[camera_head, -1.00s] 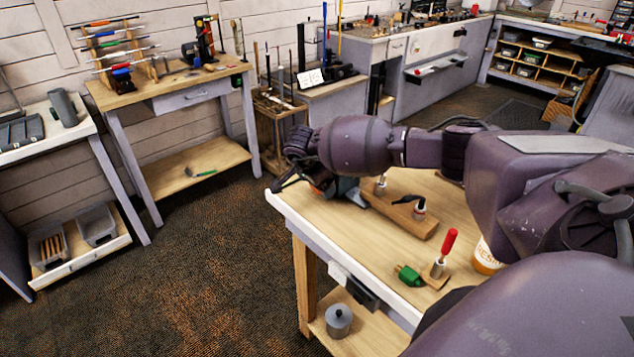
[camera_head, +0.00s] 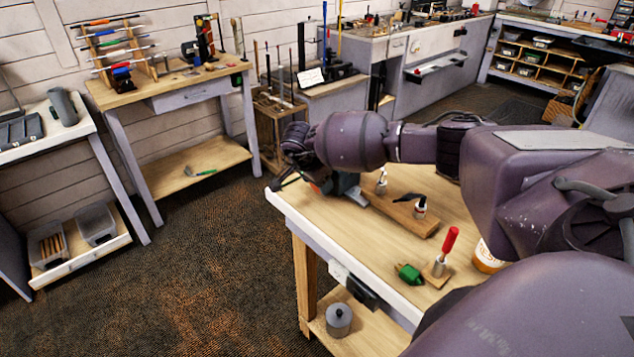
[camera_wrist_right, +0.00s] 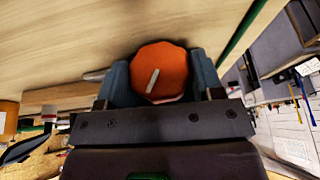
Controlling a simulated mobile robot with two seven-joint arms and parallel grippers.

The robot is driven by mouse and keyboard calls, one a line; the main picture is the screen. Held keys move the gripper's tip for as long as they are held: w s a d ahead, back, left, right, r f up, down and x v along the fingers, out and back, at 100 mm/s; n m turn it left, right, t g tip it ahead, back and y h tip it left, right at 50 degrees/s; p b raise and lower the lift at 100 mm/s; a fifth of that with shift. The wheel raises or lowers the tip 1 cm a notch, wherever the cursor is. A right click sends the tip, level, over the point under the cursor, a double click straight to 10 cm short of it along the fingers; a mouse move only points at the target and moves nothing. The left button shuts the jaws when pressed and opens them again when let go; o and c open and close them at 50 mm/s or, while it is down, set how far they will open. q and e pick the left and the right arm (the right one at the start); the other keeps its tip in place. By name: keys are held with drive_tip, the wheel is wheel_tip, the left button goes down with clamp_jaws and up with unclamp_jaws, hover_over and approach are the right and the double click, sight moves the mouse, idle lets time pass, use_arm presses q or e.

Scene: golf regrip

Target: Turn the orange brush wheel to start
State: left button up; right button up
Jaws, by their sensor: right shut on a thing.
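The orange brush wheel (camera_wrist_right: 162,74) is a faceted knob with a pale pointer line, seen close up in the right wrist view. The pointer line is slightly tilted from upright in that view. My right gripper (camera_wrist_right: 163,82) has one finger on each side of the wheel and is shut on it. In the head view my right arm reaches in from the right to the table's far left corner, and the hand (camera_head: 292,165) largely hides the wheel and the grey device (camera_head: 347,187) there. My left gripper is not in view.
On the wooden table (camera_head: 372,250) stand a board (camera_head: 405,217) with small bottles, a green plug-like piece (camera_head: 409,273), a red-handled tool (camera_head: 449,242) and an orange-labelled tub (camera_head: 488,257). A grey canister (camera_head: 338,320) sits on the shelf below. Floor to the left is clear.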

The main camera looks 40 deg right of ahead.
drive_tip(key=g+b, duration=0.3)
drive_tip(key=g, duration=0.1)
drive_tip(key=shift+w+f+n+b, duration=0.2)
drive_tip(key=shift+w+n+b, duration=0.1)
drive_tip(key=shift+n, duration=0.1)
use_arm(q)
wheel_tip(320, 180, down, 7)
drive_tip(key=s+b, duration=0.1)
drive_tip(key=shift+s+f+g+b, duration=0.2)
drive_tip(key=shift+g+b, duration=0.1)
drive_tip(key=shift+b, duration=0.1)
use_arm(e)
drive_tip(key=shift+r+g+h, duration=0.15)
drive_tip(key=shift+g+h, duration=0.15)
drive_tip(key=shift+g, duration=0.5)
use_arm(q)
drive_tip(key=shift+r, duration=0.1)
use_arm(e)
drive_tip(key=o, duration=0.9)
